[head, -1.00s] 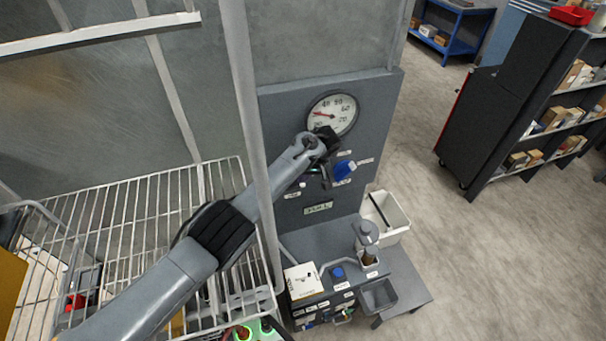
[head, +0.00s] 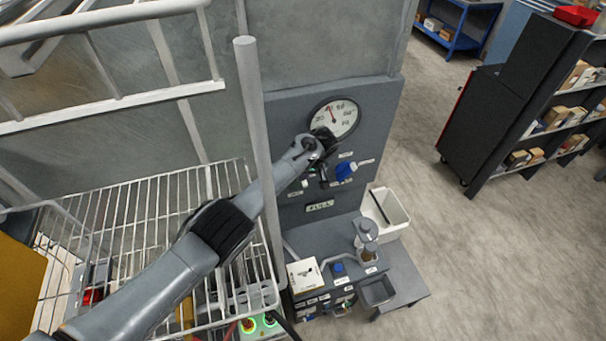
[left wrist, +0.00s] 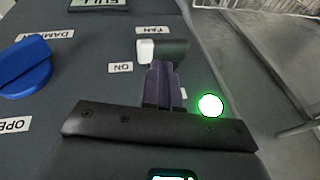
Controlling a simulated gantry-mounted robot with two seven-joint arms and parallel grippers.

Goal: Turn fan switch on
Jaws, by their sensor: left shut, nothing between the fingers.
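The fan switch (left wrist: 168,51) is a dark lever with a white tip, between the FAN label and the ON label in the left wrist view, where the labels appear upside down. Its white tip (head: 304,183) points left in the wrist view. My left gripper (left wrist: 163,88) is shut and empty, its fingertips right at the lever; I cannot tell whether they touch. In the head view the left gripper (head: 323,172) is in front of the grey panel, below the gauge, and partly hides the switch area. A green lamp (left wrist: 210,105) glows beside the fingers. My right gripper is not in view.
A blue damper knob (head: 344,171) is close right of the gripper. The round gauge (head: 334,118) is above it. A pole (head: 257,150) and a wire rack (head: 150,205) stand left. Below are a shelf with a white box (head: 304,274) and a white bin (head: 385,215).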

